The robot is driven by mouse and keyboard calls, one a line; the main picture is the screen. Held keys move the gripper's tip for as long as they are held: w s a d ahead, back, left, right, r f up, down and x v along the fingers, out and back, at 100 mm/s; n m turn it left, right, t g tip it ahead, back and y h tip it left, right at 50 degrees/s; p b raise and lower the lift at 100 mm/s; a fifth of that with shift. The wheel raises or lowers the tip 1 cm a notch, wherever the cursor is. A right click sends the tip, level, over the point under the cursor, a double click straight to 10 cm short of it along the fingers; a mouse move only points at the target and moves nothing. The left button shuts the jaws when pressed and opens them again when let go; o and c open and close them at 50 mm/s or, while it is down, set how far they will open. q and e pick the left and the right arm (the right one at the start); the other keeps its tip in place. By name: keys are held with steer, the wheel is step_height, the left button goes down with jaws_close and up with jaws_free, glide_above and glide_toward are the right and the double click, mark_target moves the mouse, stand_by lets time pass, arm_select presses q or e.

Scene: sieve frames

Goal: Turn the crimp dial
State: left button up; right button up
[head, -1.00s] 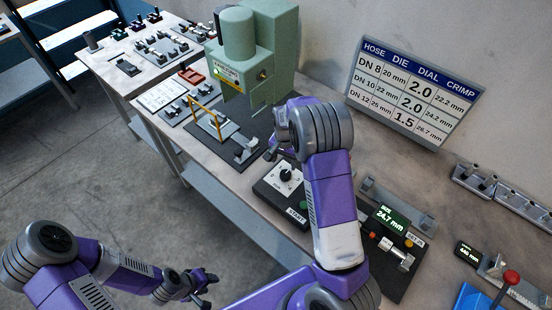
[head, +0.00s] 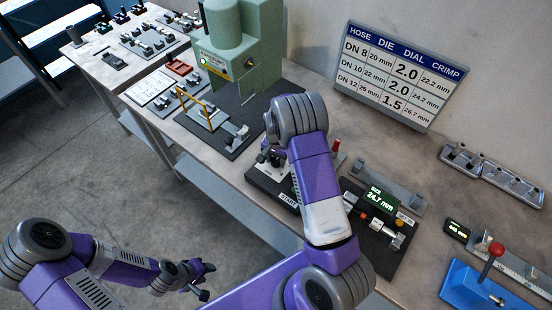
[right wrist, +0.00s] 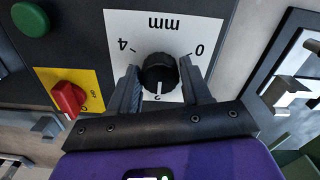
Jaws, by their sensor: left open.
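The crimp dial (right wrist: 160,75) is a round black knob with a white pointer line, on a white plate marked mm, 0, 2 and 4, in the right wrist view. Its pointer is toward the 2. My right gripper (right wrist: 160,82) has one finger on each side of the knob; whether both fingers touch it is unclear. In the head view the dark control box (head: 262,180) is partly hidden by my right arm, and the dial is hard to make out. My left gripper (head: 203,280) is open and empty, away from the bench at the lower left.
A red switch (right wrist: 69,98) on a yellow plate and a green button (right wrist: 30,19) are near the dial. The green press (head: 240,50) stands behind the box. A gauge display (head: 380,199) reads 24.7 mm. A wall chart (head: 400,78) lists hose settings.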

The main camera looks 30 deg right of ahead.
steer(key=c, duration=0.6)
steer(key=shift+n+b, duration=0.95)
steer(key=shift+n, duration=0.55)
steer(key=shift+n+b, duration=0.7)
steer(key=shift+n, duration=0.7)
steer(key=o, duration=1.1)
steer(key=shift+r, duration=0.15)
